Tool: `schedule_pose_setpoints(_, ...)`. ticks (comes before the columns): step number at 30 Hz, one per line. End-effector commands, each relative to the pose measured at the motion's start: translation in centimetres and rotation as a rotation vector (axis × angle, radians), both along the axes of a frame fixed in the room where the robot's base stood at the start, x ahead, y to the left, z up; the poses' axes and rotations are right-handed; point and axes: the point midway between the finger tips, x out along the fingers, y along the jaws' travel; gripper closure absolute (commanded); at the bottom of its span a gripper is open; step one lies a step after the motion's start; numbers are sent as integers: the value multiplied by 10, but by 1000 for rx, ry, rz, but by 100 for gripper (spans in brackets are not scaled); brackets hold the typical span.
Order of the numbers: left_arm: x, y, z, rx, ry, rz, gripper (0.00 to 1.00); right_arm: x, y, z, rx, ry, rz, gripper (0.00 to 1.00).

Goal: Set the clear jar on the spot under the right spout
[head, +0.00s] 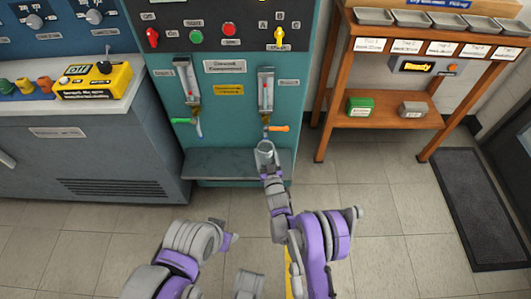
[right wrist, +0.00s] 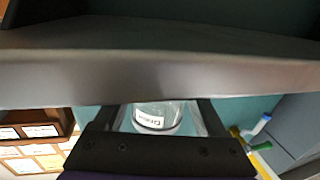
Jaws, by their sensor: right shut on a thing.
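My right gripper (head: 266,159) is shut on the clear jar (head: 265,146). The jar is over the teal bench's grey shelf (head: 212,165), just below the right spout with its orange handle (head: 278,128). In the right wrist view, which is upside down, the jar (right wrist: 158,117) sits between the fingers with a white label facing me. The shelf's front edge (right wrist: 160,78) hides part of it there. I cannot tell whether the jar touches the shelf. The marked spot is hidden by the jar and arm.
The left spout with its green handle (head: 198,128) hangs over the shelf's left part. A grey cabinet (head: 90,150) with a yellow box (head: 95,80) stands on the left. A wooden rack (head: 390,115) stands on the right. The shelf's left half is clear.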

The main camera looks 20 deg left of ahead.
Motion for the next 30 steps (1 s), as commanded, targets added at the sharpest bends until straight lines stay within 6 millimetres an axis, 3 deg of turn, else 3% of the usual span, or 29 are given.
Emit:
schedule_pose_setpoints(5,0,0,-2,0,0,0,50,0,0,-2,0,0,0,85)
schedule_pose_setpoints(6,0,0,-2,0,0,0,50,0,0,-3,0,0,0,25)
schedule_pose_setpoints(10,0,0,-1,0,0,0,50,0,0,-2,0,0,0,2)
schedule_pose_setpoints(20,0,0,-1,0,0,0,50,-4,-2,-2,0,0,0,0)
schedule_pose_setpoints(30,-2,0,8,0,0,0,50,-58,-31,-1,0,0,-1,0)
